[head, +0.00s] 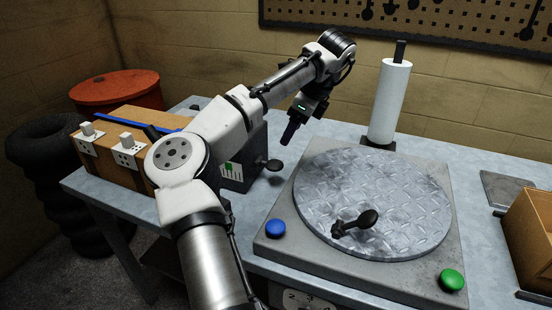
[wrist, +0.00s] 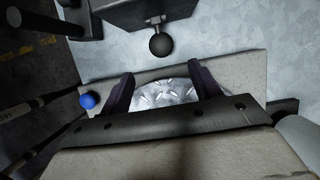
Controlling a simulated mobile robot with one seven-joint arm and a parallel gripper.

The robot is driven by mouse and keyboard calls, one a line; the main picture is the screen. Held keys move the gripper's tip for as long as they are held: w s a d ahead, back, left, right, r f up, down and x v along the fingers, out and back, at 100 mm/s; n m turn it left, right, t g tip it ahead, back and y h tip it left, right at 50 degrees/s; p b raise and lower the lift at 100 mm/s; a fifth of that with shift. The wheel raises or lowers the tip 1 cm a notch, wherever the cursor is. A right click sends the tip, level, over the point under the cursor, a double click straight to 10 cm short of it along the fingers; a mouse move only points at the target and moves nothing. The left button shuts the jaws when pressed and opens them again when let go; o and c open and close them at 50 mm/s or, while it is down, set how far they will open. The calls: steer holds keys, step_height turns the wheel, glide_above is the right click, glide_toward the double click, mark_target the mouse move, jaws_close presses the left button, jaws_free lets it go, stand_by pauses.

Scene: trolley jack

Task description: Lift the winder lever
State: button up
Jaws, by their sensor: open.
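A short lever with a black ball knob (head: 274,164) sticks out from the right side of a grey box (head: 243,160) on the bench. The knob also shows in the wrist view (wrist: 161,46), ahead of the fingertips and apart from them. A second black-knobbed crank handle (head: 354,223) lies on the round diamond-plate disc (head: 400,200). The frames do not make clear which one is the winder lever. My gripper (head: 289,132) is open and empty, pointing down, above the bench near the grey box and the disc. In the wrist view its two fingers (wrist: 162,74) stand wide apart.
The disc sits on a square grey base with a blue button (head: 275,228) and a green button (head: 452,280). A white roll (head: 390,100) stands behind it. A wooden box (head: 120,150) with switches is at left, an open wooden box (head: 528,235) at right.

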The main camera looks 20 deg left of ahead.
mark_target(274, 163)
steer(key=x, duration=1.1)
steer(key=shift+w+d, duration=0.1)
jaws_close()
steer(key=shift+r, duration=0.1)
